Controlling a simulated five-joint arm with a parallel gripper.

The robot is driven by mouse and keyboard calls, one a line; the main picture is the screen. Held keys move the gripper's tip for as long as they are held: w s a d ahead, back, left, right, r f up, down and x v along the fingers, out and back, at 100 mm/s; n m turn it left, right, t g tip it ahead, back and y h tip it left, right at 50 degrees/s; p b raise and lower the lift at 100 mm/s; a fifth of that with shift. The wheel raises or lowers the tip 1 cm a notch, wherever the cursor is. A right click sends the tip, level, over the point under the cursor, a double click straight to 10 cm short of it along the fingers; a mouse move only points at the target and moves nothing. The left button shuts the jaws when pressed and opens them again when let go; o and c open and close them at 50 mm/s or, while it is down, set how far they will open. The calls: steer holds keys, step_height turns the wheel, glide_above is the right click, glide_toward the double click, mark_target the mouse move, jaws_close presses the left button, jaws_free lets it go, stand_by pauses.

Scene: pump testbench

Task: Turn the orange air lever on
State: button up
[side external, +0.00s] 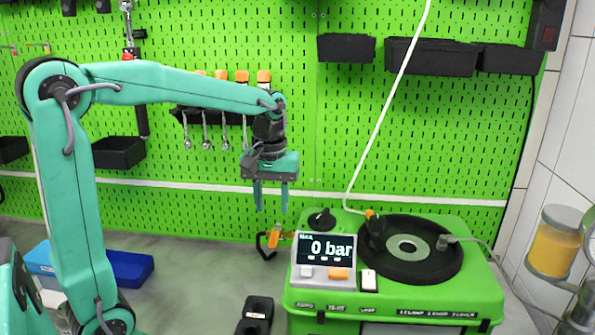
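The orange air lever (273,239) is a small upright orange piece beside a black loop, at the left back edge of the green testbench (400,303). Its mount is too small to make out. My gripper (271,205) points straight down, above the lever in the picture. Its two teal fingers are apart with nothing between them. The gap in depth between fingers and lever cannot be told from this one view. The bench display (326,248) reads 0 bar.
A black round plate (408,250) and a black knob (321,218) sit on the bench top. A white hose (390,100) rises from an orange fitting (370,214). A green pegboard (350,140) with black bins stands behind. A black object (257,308) lies in front.

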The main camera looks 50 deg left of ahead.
mark_target(274, 237)
steer(key=shift+w+f, duration=0.1)
steer(key=shift+f, duration=0.1)
steer(key=shift+f, duration=3.75)
jaws_close()
